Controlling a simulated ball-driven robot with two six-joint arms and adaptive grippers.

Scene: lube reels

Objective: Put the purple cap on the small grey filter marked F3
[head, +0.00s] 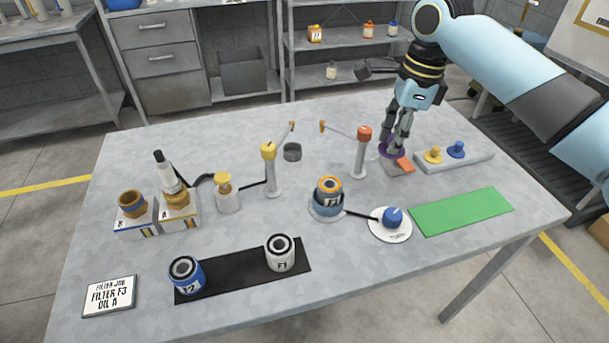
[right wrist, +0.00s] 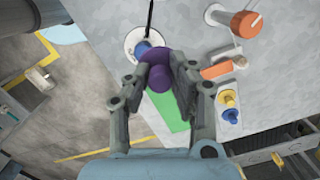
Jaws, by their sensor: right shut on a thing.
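The purple cap (head: 385,151) is between the fingers of my right gripper (head: 395,147), at the back right of the table. In the right wrist view the right gripper (right wrist: 160,68) is shut on the purple cap (right wrist: 159,76). Whether the cap is clear of the surface below is hard to tell. The small grey filter marked F3 (head: 331,200), with an orange ring on top, stands upright in a blue-grey holder (head: 325,211) near the table's middle, left of and nearer than the right gripper. My left gripper is not in view.
An orange-topped post (head: 360,155) stands between the cap and the filter. An orange block (head: 404,165) lies beside the gripper, and a tray (head: 478,158) with yellow and blue knobs is to the right. A blue cap (head: 393,218) sits on a white disc. The green mat (head: 460,211) is empty.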

